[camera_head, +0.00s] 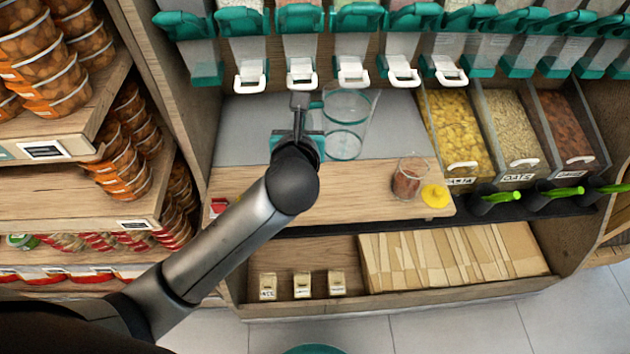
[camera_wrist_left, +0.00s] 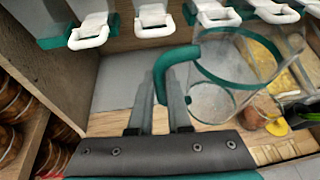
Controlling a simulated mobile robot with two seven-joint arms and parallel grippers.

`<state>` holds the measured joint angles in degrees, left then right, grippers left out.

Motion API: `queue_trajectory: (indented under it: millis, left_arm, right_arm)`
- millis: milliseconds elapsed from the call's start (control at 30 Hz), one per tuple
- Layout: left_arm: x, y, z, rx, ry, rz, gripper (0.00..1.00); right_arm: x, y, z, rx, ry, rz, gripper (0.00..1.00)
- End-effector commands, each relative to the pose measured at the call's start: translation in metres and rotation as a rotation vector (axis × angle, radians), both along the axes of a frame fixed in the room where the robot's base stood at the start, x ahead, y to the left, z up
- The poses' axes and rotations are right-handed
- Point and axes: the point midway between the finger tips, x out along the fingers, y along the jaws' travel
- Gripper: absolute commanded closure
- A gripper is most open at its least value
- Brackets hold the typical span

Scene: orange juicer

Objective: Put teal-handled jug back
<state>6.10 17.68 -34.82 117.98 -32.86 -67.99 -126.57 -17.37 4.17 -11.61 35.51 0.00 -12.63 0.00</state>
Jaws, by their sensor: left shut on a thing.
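The clear jug with a teal rim, teal base ring and teal handle (camera_head: 346,124) is at the middle of the shelf in the head view, below the dispenser spouts. It also shows in the left wrist view (camera_wrist_left: 233,75). My left gripper (camera_head: 299,103) is at the jug's left side, with its fingers (camera_wrist_left: 160,100) shut on the teal handle (camera_wrist_left: 165,66). I cannot tell whether the jug's base touches the shelf. My right gripper is not in view.
Dispensers with white levers (camera_head: 301,75) hang just above the jug. A glass of brown contents (camera_head: 408,178) and a yellow item (camera_head: 435,196) stand right on the wooden ledge (camera_head: 340,196). Open bins (camera_head: 459,137) are farther right. The grey surface (camera_head: 247,130) left is clear.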

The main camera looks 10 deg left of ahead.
Motion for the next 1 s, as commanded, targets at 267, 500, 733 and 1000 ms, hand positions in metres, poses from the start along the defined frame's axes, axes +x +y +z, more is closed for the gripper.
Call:
queue_trajectory:
  millis: [267, 500, 733, 1000]
  left_arm:
    - [0.034, 0.043, -0.072, 0.005, 0.0, -0.079, 1.0]
    - [0.041, 0.063, -0.098, -0.004, -0.002, -0.084, 1.0]
    - [0.041, 0.064, -0.143, -0.004, -0.002, -0.083, 1.0]
    - [0.041, 0.063, -0.161, -0.003, -0.004, -0.084, 1.0]
  right_arm:
    - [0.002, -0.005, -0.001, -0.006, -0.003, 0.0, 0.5]
    - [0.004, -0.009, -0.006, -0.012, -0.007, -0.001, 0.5]
    - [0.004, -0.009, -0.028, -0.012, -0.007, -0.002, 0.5]
    - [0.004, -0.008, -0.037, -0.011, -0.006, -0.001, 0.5]
